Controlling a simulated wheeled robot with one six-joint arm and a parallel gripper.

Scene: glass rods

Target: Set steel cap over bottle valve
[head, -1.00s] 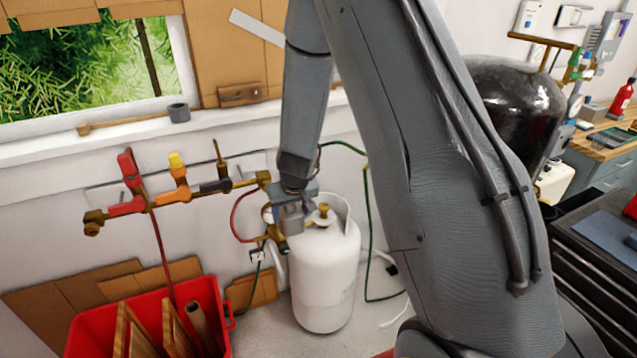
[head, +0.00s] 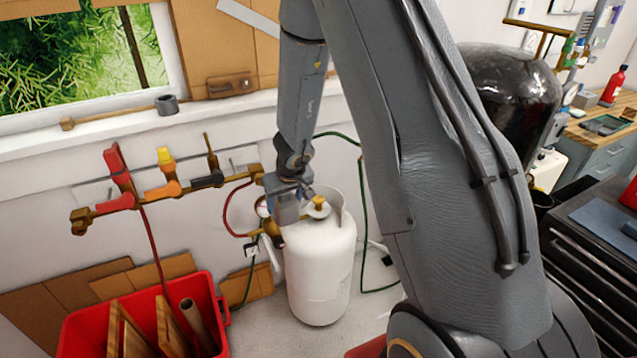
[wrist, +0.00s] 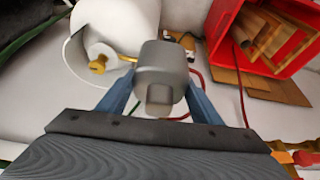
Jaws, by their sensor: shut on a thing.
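The grey steel cap (wrist: 160,72) is held between the two blue fingers of my gripper (wrist: 160,92) in the wrist view. In the head view my gripper (head: 290,190) and the cap (head: 286,210) are just left of the bottle's brass valve (head: 319,203). The white bottle (head: 322,265) stands upright on the floor by the wall. In the wrist view the bottle (wrist: 120,22) is at the upper left, with its brass valve (wrist: 97,66) left of the cap. The valve is uncovered. I cannot tell the exact height gap.
A brass manifold (head: 150,195) with coloured valves is on the wall at left, its red hose close to the gripper. A red bin (head: 85,335) with wood pieces stands at lower left. A green hose (head: 363,230) runs behind the bottle. A dark tool cabinet (head: 590,270) is at right.

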